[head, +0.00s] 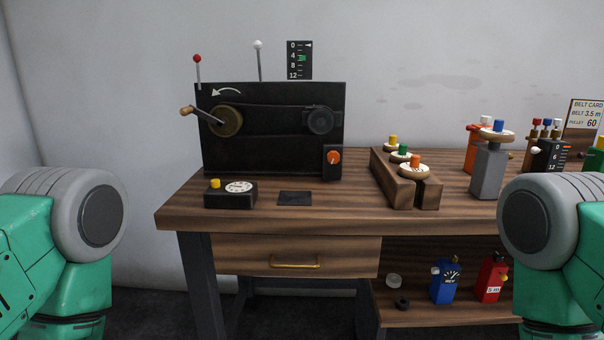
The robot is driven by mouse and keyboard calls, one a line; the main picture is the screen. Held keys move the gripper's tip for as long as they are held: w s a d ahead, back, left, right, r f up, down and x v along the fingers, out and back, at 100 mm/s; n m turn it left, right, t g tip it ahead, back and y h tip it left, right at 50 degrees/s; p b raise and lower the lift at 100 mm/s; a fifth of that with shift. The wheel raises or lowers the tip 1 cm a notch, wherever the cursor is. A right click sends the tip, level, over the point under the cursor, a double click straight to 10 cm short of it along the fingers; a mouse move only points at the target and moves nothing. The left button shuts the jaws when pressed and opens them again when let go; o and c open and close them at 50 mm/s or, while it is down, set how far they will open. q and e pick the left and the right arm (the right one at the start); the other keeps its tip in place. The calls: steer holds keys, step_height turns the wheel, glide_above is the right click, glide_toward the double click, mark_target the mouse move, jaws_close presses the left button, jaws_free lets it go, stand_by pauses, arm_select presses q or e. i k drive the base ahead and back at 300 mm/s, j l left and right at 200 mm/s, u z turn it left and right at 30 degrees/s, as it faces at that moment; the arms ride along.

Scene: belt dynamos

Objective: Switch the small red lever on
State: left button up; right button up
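The small red lever (197,71) is a thin rod with a red ball tip. It stands nearly upright at the top left corner of the black belt machine (270,152) on the bench. Whether its position means on or off cannot be told. A taller white-tipped rod (259,60) stands behind the machine's top edge. Only green and grey links of my two arms show at the left and right edges. Neither gripper is in view, and nothing of mine touches the lever.
A wooden-handled crank (195,114) sticks out just below the lever. A black dial box (230,194) and dark plate (295,198) lie in front on the wooden bench (340,211). A wooden block with capped spools (404,182) and several devices stand right. Space left of the machine is free.

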mark_target(196, 58)
steer(key=i+l, duration=0.6)
steer(key=i, duration=0.2)
steer(key=u, duration=1.15)
